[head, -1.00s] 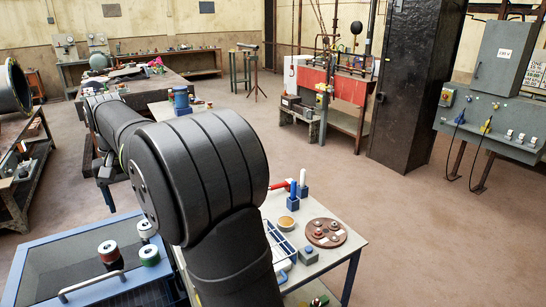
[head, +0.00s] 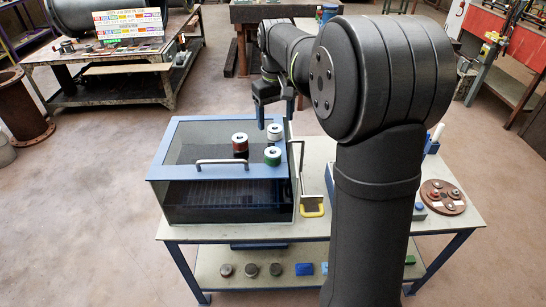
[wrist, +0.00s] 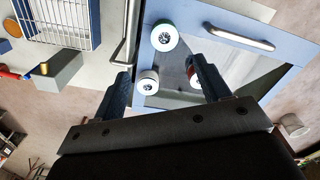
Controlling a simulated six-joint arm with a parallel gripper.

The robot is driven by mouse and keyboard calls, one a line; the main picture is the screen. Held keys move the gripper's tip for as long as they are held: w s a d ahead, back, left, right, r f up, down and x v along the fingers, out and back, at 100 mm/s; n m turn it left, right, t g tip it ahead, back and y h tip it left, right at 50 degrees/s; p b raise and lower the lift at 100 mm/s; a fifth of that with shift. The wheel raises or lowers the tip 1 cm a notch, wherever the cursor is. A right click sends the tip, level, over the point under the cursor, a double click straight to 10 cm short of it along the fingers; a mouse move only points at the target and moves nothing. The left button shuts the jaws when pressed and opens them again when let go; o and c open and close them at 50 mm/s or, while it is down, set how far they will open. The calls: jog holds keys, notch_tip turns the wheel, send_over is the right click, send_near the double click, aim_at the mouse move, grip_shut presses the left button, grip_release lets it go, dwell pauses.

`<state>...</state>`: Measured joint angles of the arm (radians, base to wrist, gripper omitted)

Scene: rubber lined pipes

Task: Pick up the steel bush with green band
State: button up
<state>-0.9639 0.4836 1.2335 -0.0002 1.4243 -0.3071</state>
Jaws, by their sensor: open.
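The steel bush with green band (head: 272,156) stands on the blue-framed lid of the box, near its front right. It shows at the top middle of the wrist view (wrist: 165,36). My gripper (head: 275,112) is open and empty above the back right of the lid. In the wrist view my gripper's fingers (wrist: 158,72) point toward the lid, spread apart, with the green-banded bush beyond their tips. A white-banded bush (head: 274,131) stands behind the green one, and a red-banded bush (head: 240,143) stands to its left. In the wrist view a finger partly hides the red-banded bush (wrist: 192,75).
The dark box with a blue-framed lid (head: 185,177) has a metal handle (head: 221,162) along its front. A white wire basket (wrist: 55,20) lies beside it in the wrist view. A round brown plate (head: 443,197) sits at the table's right. Several small cylinders (head: 251,270) stand on the lower shelf.

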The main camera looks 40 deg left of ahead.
send_over(273, 152)
jog(key=f, duration=0.7)
jog(key=shift+w+d+f, duration=0.1)
jog(key=shift+w+f, duration=0.2)
jog(key=shift+w, duration=0.05)
jog(key=f, duration=0.5)
jog(key=shift+s+f, duration=0.3)
jog(key=shift+s, duration=0.1)
jog(key=c, duration=1.3)
jog(key=shift+o, duration=0.2)
jog(key=shift+r, duration=0.15)
